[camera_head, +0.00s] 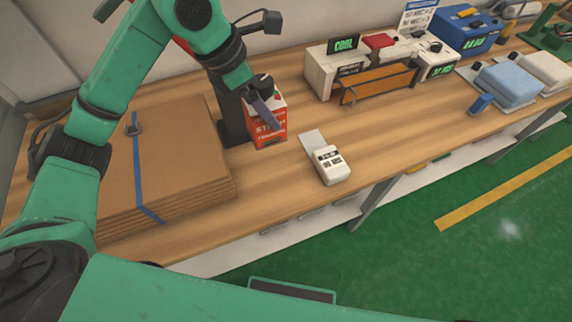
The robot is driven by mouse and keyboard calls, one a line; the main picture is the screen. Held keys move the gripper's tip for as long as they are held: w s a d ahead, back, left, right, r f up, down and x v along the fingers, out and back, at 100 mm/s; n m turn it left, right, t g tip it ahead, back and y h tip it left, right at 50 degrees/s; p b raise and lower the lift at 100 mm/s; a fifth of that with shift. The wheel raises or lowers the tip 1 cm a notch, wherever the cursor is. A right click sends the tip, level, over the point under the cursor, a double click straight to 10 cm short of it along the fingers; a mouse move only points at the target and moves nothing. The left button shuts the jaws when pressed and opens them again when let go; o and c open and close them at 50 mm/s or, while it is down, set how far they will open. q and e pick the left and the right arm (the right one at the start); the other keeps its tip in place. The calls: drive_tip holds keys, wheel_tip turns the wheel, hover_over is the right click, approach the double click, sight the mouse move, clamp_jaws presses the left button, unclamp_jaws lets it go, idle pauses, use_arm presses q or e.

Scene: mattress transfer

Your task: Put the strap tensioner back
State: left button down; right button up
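I cannot pick out the strap tensioner with certainty. My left arm reaches over the stack. Its gripper (262,110) points down at a red and white box (268,132) beside a dark upright block (231,118). The gripper overlaps the box in the picture. I cannot tell whether its fingers are open or whether they hold the dark object there. My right gripper is not in view.
A white handheld device (331,165) lies near the bench's front edge. Behind it stand a white machine (321,75) with an orange bar (378,84) and a blue machine (465,32). Folded blue and white bundles (508,82) lie at the right.

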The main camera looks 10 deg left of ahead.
use_arm(q)
drive_tip(key=f, duration=0.3)
drive_tip(key=a+f, duration=0.1)
drive_tip(key=f, duration=0.1)
drive_tip(key=shift+s+p, duration=0.2)
drive_tip(key=shift+p, duration=0.2)
drive_tip(key=f, duration=0.4)
drive_tip(key=f+p, duration=0.1)
drive_tip(key=f, duration=0.3)
drive_tip(key=f+p, duration=0.1)
drive_tip(key=f, duration=0.3)
drive_tip(key=shift+w+d+f, duration=0.1)
drive_tip(key=shift+d+f, duration=0.1)
drive_tip(key=shift+d, duration=0.05)
drive_tip(key=shift+f, duration=0.35)
unclamp_jaws()
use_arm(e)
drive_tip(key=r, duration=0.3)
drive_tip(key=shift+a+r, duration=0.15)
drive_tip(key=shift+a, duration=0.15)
